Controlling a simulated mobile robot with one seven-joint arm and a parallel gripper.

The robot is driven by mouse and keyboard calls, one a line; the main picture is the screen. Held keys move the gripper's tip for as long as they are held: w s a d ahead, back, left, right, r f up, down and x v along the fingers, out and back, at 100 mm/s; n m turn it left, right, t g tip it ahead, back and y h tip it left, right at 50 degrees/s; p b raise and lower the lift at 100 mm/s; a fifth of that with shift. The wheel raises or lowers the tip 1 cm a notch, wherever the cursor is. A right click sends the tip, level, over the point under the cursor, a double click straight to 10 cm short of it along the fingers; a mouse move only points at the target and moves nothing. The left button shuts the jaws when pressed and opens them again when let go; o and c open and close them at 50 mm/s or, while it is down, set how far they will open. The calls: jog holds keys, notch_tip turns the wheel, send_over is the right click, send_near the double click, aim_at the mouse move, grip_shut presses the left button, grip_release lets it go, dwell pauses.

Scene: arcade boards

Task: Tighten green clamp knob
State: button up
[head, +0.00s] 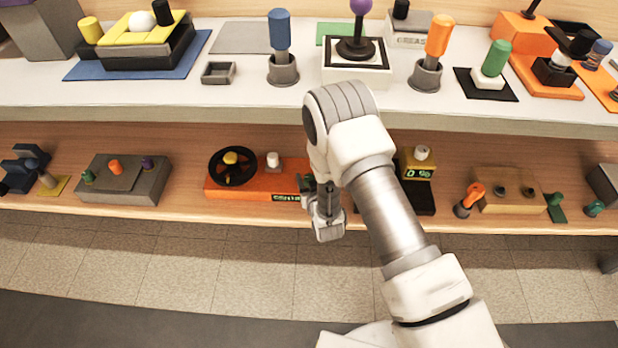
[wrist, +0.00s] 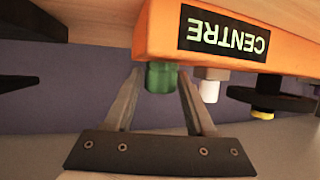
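The green clamp knob (wrist: 160,78) is a short green cylinder at the edge of an orange base (wrist: 150,32) with a black "CENTRE" label (wrist: 224,32), which appears upside down in the wrist view. My gripper (wrist: 159,86) is open, with one finger on each side of the knob near the tips. Gaps show beside the knob, so the fingers do not look closed on it. In the head view the orange base (head: 240,190) is on the lower shelf, and my gripper (head: 326,205) is at its right end, hiding the knob.
A white knob (wrist: 210,88) stands close beside the green one, then a black wheel with a yellow hub (wrist: 265,102). A yellow-and-black unit with a "0 %" display (head: 418,172) is right of my arm. The upper shelf (head: 180,100) overhangs the lower one.

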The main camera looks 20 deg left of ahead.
grip_shut()
jog(key=m+t+h, duration=0.1)
jog(key=m+h, duration=0.3)
jog(key=h, duration=0.1)
jog(key=shift+a+m, duration=0.1)
jog(key=shift+m, duration=0.3)
jog(key=m+h, duration=0.4)
jog(key=h, duration=0.1)
jog(key=shift+m+h, duration=0.3)
jog(key=m+g+h, duration=0.3)
jog(key=m+h, duration=0.2)
jog(key=shift+d, duration=0.2)
jog(key=shift+m+g+h, duration=1)
jog(key=shift+m+g, duration=0.1)
jog(key=shift+r+m+g, duration=0.1)
jog(key=shift+m+g, duration=0.2)
jog(key=shift+o, duration=1.8)
grip_release()
